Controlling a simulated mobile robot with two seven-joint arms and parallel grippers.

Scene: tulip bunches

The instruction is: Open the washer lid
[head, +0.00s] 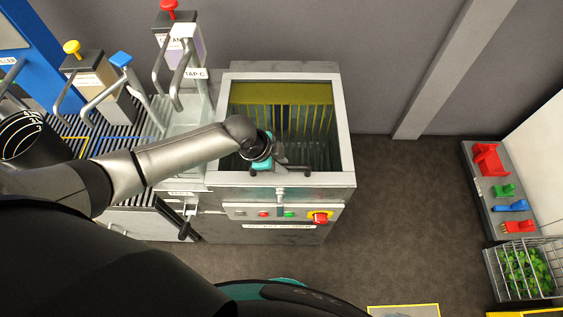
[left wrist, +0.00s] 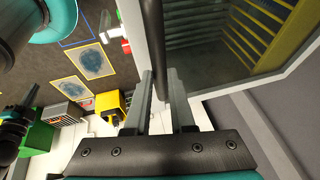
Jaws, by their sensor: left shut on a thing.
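The washer (head: 265,237) stands in the middle of the head view. Its lid (head: 346,125) is a pale frame around a clear pane; yellow and grey bars show through it. The lid looks flat on the washer's top; I cannot tell whether it is slightly raised. A dark bar handle (head: 298,170) runs along the lid's front edge. My left gripper (head: 279,163) reaches over from the left and is shut on the handle. In the left wrist view the handle (left wrist: 158,40) passes between the fingers of the gripper (left wrist: 162,88).
A red knob (head: 320,217) and small buttons sit on the washer's front panel. Taps and a ribbed counter (head: 100,127) stand at left. A tool board (head: 484,207) and a wire basket (head: 525,268) stand at right. The floor between is clear.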

